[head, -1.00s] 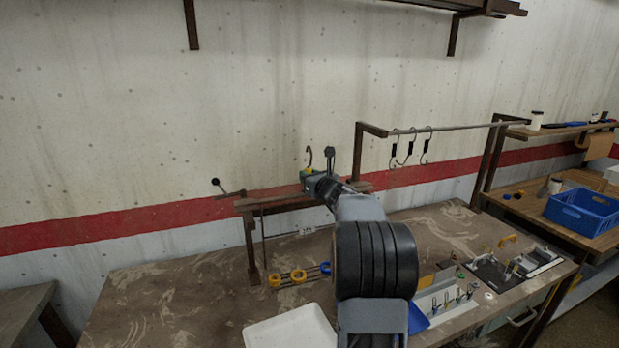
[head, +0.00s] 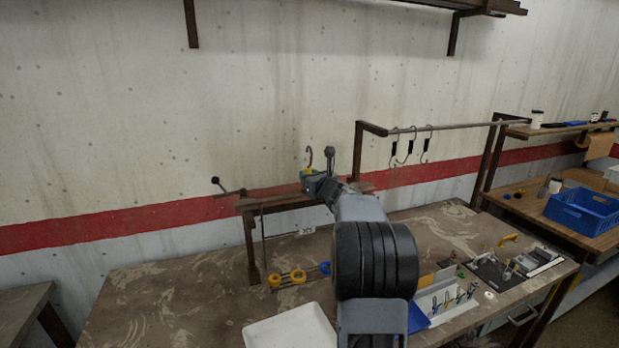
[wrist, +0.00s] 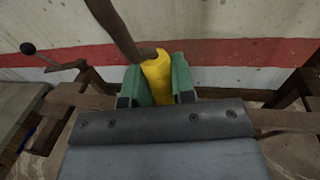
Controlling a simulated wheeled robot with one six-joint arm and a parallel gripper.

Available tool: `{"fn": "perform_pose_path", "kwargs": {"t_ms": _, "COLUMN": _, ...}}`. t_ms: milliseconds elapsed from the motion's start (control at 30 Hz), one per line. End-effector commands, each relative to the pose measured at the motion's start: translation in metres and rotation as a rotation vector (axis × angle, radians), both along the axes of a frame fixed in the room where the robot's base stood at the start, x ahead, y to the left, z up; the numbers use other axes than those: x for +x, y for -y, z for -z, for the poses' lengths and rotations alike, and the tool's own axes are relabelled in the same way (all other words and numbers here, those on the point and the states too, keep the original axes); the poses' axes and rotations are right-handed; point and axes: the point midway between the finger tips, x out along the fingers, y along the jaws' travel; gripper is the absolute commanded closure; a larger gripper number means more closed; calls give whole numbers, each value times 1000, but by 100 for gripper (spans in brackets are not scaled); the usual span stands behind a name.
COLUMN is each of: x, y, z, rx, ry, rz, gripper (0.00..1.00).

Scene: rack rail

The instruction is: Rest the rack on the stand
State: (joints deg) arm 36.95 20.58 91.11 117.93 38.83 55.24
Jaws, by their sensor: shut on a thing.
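My gripper (wrist: 159,88) has green jaws shut on the yellow grip (wrist: 157,70) of a tool with a dark rod. The rod rises from the grip in the wrist view. In the head view, its hooked end (head: 309,154) shows above my gripper (head: 310,176), against the wall. A brown frame like a stand (head: 252,252) is on the bench, its top beam running behind my wrist. My arm hides part of it. I cannot tell for certain which thing is the rack, or whether the held tool touches the frame.
A rail (head: 455,125) with several hanging hooks is right of my gripper. A black-knobbed lever (head: 216,182) is left. Yellow and blue rings (head: 298,277), a white tray (head: 290,330) and small tools are on the bench. A blue crate (head: 583,210) is far right.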

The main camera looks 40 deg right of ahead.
Motion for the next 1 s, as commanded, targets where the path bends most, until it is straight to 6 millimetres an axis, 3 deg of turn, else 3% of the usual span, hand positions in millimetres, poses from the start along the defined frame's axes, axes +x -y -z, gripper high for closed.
{"fn": "perform_pose_path", "kwargs": {"t_ms": 233, "x": 0, "y": 0, "z": 1, "rx": -2, "ry": 5, "rz": 0, "gripper": 100}}
{"fn": "perform_pose_path", "kwargs": {"t_ms": 267, "x": 0, "y": 0, "z": 0, "rx": -2, "ry": 5, "rz": 0, "gripper": 74}}
{"fn": "perform_pose_path", "kwargs": {"t_ms": 567, "x": 0, "y": 0, "z": 2, "rx": -1, "ry": 2, "rz": 0, "gripper": 47}}
{"fn": "perform_pose_path", "kwargs": {"t_ms": 833, "x": -2, "y": 0, "z": 5, "rx": 1, "ry": -3, "rz": 1, "gripper": 47}}
{"fn": "perform_pose_path", "kwargs": {"t_ms": 1000, "x": -22, "y": 0, "z": 5, "rx": -1, "ry": 0, "rz": 3, "gripper": 47}}
